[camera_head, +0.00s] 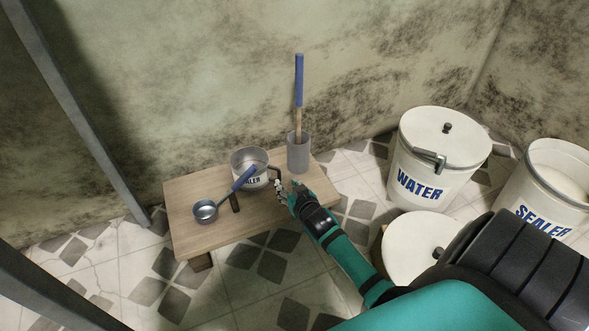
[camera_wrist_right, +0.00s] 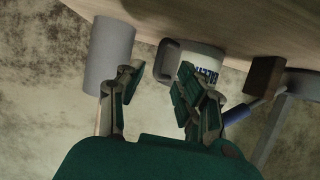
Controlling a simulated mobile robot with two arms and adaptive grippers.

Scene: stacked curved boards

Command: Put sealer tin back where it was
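The sealer tin (camera_head: 251,168) is a small open metal tin with a white label reading "ALER" in blue; the first letters are hidden. It stands upright on the low wooden table (camera_head: 215,233), with a dark handle on its right side. It also shows in the right wrist view (camera_wrist_right: 205,58), with its handle (camera_wrist_right: 168,60) just beyond my fingers. My right gripper (camera_head: 283,192) is beside the handle, at the table's right front. In the right wrist view my right gripper (camera_wrist_right: 160,80) has its fingers apart with nothing clamped between them. My left gripper is not in view.
A ladle (camera_head: 206,210) with a blue handle lies left of the tin, near a small dark block (camera_head: 234,203). A grey cylinder (camera_head: 299,155) holding a blue-handled tool stands right of it. WATER (camera_head: 425,165) and SEALER (camera_head: 540,205) buckets stand on the floor to the right.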

